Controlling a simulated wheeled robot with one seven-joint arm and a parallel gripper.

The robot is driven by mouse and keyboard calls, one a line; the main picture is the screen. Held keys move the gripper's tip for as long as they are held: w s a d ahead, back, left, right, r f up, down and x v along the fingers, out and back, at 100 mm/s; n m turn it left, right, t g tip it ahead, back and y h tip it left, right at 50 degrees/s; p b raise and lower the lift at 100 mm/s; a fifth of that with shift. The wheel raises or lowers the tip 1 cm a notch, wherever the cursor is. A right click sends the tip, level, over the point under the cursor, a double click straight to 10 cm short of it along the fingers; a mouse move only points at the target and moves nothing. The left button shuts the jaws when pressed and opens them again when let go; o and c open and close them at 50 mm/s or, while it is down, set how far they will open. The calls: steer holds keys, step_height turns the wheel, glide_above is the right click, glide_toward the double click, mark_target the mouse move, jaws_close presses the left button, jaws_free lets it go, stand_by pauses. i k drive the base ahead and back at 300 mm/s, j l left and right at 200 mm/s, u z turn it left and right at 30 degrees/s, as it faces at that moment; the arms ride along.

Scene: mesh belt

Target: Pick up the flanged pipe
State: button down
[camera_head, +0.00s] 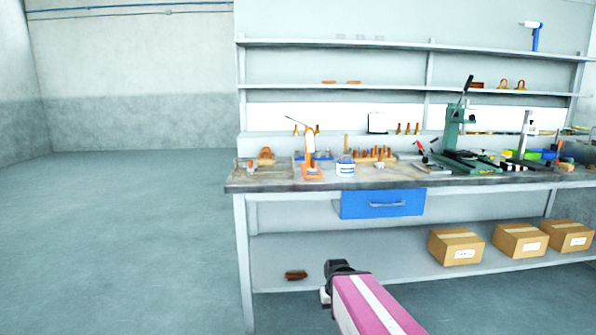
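I cannot pick out the flanged pipe with certainty; the items are small in this view. A dark reddish-brown piece (296,275) lies on the workbench's lower shelf (350,262), left of my arm. Several small orange parts stand on the bench top, including an orange piece (266,154) near its left end. My pink and white arm rises from the bottom of the camera_head view. Its dark end, with my gripper (326,296), is in front of the lower shelf, right of the brown piece and apart from it. The fingers are not clear enough to show their opening.
The workbench top (240,183) carries a white and blue tub (345,167), a green press (452,135) and other tools. A blue drawer (383,204) hangs below it. Several cardboard boxes, one here (456,247), fill the lower shelf's right side. Open floor lies left.

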mark_target(312, 170)
steer(key=i+j, duration=0.15)
steer(key=i, duration=0.15)
steer(key=i+j, duration=0.1)
steer(key=i, duration=0.15)
steer(key=i+j+z, duration=0.1)
steer(key=i+j, duration=0.35)
steer(key=j, duration=1.6)
steer(key=i+z, duration=0.05)
steer(key=i, duration=0.05)
